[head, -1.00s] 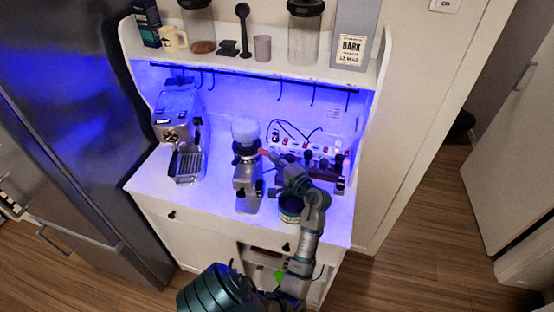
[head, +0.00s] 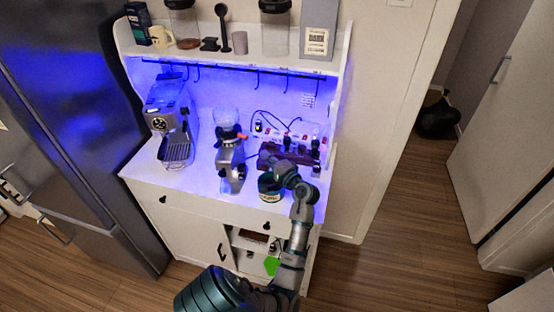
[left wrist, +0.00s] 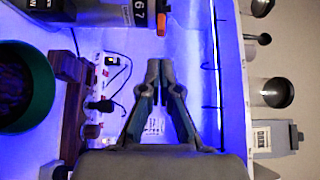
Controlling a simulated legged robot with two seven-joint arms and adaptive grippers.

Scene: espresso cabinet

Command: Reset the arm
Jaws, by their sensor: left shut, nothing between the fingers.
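My left arm comes up from the bottom of the head view, and its gripper (head: 283,172) is over the right part of the counter, above and beside a dark round container (head: 268,188). In the left wrist view the gripper's two fingers (left wrist: 160,68) meet at the tips with nothing between them. The container (left wrist: 22,90) shows at the left edge there, apart from the fingers. My right gripper is in neither view.
A silver grinder (head: 230,158) stands left of the gripper, and an espresso machine (head: 172,125) farther left. A dark wooden stand (head: 290,158) and a white power strip (head: 268,126) lie behind. The shelf above holds jars, a mug (head: 161,37) and a bag (head: 317,30).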

